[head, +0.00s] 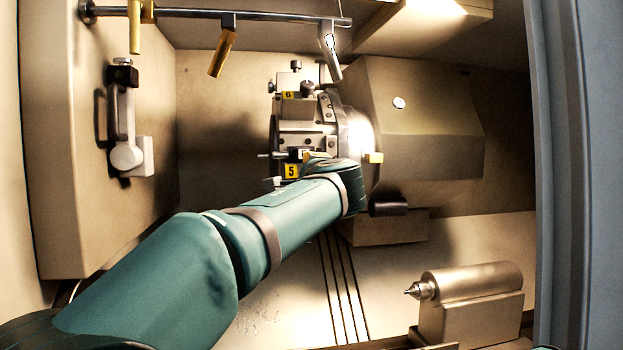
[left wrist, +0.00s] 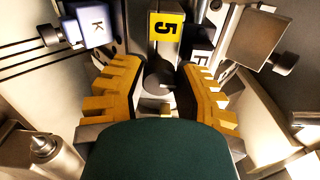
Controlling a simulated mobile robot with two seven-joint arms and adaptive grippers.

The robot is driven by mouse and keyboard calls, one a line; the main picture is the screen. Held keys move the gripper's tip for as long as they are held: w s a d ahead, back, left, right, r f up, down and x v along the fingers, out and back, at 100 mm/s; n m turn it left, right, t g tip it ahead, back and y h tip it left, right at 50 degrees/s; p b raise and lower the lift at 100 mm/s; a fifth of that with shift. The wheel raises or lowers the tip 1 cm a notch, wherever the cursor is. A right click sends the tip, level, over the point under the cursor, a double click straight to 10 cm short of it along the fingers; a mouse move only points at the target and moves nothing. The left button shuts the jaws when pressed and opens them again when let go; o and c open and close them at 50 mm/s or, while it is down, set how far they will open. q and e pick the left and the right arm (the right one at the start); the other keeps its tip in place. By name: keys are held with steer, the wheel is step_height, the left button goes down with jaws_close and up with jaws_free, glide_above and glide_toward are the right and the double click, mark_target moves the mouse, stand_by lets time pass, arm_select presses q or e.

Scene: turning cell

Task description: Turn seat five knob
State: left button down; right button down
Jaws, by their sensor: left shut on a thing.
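The tool turret (head: 308,135) carries a yellow label with a black 5 (head: 291,171) at its lower left. The same label, turned on its side, shows in the left wrist view (left wrist: 166,31). Below it there is a grey round knob (left wrist: 158,76). My left gripper (left wrist: 157,80) has its yellow stepped fingers on both sides of this knob and is shut on it. In the head view my green left arm reaches in from the lower left and its wrist hides most of the gripper and the knob. My right gripper is in neither view.
A grey block (left wrist: 256,38) is at the upper right. A tailstock (head: 465,295) stands lower right, and a rail (head: 230,17) with hanging pieces crosses the top.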

arm_select(q)
steer(key=shift+a+n, duration=0.1)
steer(key=shift+n, duration=0.5)
steer(key=c, duration=0.6)
jaws_free()
steer(key=shift+c, duration=0.2)
steer(key=s+d, duration=0.2)
steer(key=s, duration=0.9)
steer(key=shift+s+d, duration=0.15)
steer(key=shift+s, duration=0.2)
steer(key=shift+f, duration=0.1)
